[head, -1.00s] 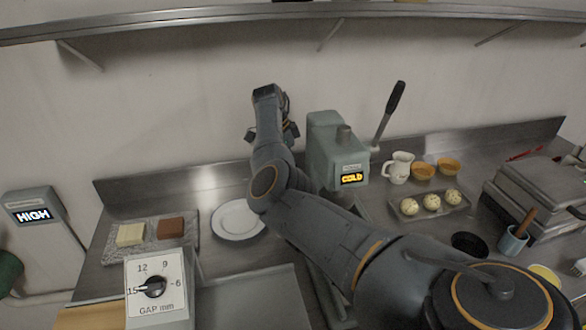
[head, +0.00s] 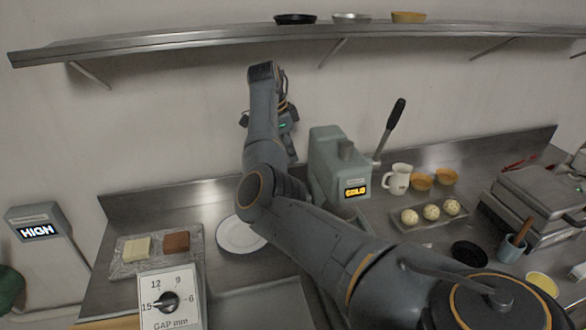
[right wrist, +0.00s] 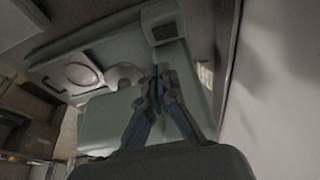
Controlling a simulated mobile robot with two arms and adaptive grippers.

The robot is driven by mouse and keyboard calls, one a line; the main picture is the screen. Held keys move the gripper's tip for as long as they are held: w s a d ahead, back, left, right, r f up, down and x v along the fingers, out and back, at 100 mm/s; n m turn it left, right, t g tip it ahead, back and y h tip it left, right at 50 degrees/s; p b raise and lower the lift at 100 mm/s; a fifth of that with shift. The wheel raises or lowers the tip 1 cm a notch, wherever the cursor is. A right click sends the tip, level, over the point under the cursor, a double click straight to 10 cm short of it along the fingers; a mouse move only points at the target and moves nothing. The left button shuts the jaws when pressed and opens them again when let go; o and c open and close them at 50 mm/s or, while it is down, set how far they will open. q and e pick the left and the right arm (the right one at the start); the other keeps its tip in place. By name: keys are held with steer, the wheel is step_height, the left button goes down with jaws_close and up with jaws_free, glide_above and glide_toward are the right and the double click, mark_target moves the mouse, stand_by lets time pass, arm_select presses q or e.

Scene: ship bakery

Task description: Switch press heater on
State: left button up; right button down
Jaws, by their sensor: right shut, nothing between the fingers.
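The press (head: 325,165) is a grey-green machine on the steel counter, with a long dark-gripped lever (head: 390,128) rising at its right. Its front display (head: 356,188) reads COLD in yellow. I cannot make out a heater switch in the head view. My right gripper (head: 283,122) is behind and left of the press, partly hidden by my own arm. In the right wrist view its fingers (right wrist: 162,72) are together and empty, in front of a grey-green surface (right wrist: 105,120) with a dark square patch (right wrist: 165,31). Contact cannot be told. My left gripper is out of view.
A white plate (head: 238,236) lies left of the press, partly behind my arm. A GAP mm dial box (head: 170,285) stands at front left, near a board (head: 195,258) with two blocks. A jug (head: 398,180) and a dough-ball tray (head: 430,224) are at right. A shelf (head: 200,42) runs above.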

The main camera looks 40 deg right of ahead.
steer(key=v, duration=0.3)
steer(key=shift+s+a, duration=0.25)
stand_by(0.4)
